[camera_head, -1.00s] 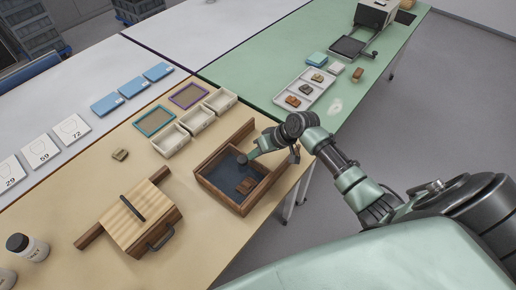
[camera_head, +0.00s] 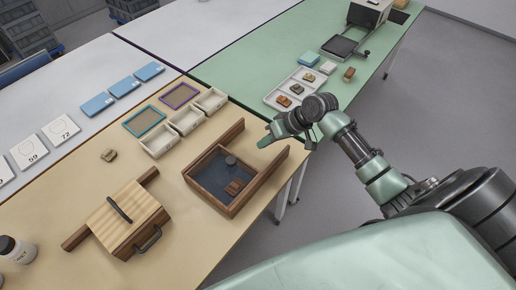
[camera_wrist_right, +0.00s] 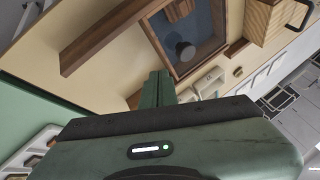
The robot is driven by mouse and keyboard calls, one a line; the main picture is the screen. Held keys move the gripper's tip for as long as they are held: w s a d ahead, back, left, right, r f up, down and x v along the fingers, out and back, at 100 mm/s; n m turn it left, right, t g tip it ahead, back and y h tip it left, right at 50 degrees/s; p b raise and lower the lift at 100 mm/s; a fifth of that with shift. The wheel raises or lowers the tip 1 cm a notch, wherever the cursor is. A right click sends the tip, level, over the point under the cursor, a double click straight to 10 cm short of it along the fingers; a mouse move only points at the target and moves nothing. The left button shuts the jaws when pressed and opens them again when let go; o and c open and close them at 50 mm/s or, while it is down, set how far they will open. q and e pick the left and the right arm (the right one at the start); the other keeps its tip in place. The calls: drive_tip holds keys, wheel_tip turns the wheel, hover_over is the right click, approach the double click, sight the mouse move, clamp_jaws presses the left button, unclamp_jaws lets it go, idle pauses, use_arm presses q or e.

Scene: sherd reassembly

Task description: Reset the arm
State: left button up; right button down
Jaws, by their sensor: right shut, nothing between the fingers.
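My right arm comes in from the right in the head view. Its gripper (camera_head: 268,141) is above the right edge of the tan table, beside the open wooden box, and holds nothing. In the right wrist view the gripper's fingers (camera_wrist_right: 158,88) are together. The wooden box (camera_head: 221,207) has a dark lining; a brown sherd (camera_head: 236,186) and a small grey round piece (camera_head: 230,160) lie inside it. The box also shows in the right wrist view (camera_wrist_right: 158,47). My left gripper is not in view.
A lidded wooden box (camera_head: 128,220) stands left of the open one. White bins (camera_head: 186,121) and framed trays (camera_head: 144,121) lie behind. A white tray (camera_head: 275,98) with several sherds is on the green table. A lone sherd (camera_head: 108,155) lies on the tan table.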

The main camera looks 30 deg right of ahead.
drive_tip(key=s+a+f+n+g+h, duration=0.1)
drive_tip(key=s+a+f, duration=0.15)
drive_tip(key=s, duration=0.45)
drive_tip(key=s+a+f+n+h, duration=0.1)
drive_tip(key=s+a+f, duration=0.15)
drive_tip(key=s, duration=0.45)
drive_tip(key=s+a+r+h, duration=0.1)
drive_tip(key=s+r+h, duration=0.1)
drive_tip(key=s, duration=0.4)
drive_tip(key=s+a+r+h, duration=0.1)
drive_tip(key=s+a+r, duration=0.1)
drive_tip(key=s, duration=0.3)
wheel_tip(320, 180, down, 25)
drive_tip(key=g+b, duration=0.1)
drive_tip(key=g, duration=0.1)
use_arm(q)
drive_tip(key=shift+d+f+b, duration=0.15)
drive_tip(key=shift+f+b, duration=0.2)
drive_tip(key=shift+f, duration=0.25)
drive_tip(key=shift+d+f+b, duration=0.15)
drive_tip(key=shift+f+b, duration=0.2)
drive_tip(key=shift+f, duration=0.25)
use_arm(e)
drive_tip(key=s+d+f+g, duration=0.1)
drive_tip(key=s+d+f, duration=0.2)
drive_tip(key=s+f, duration=1.5)
drive_tip(key=shift+s+f, duration=0.2)
drive_tip(key=shift+f, duration=0.75)
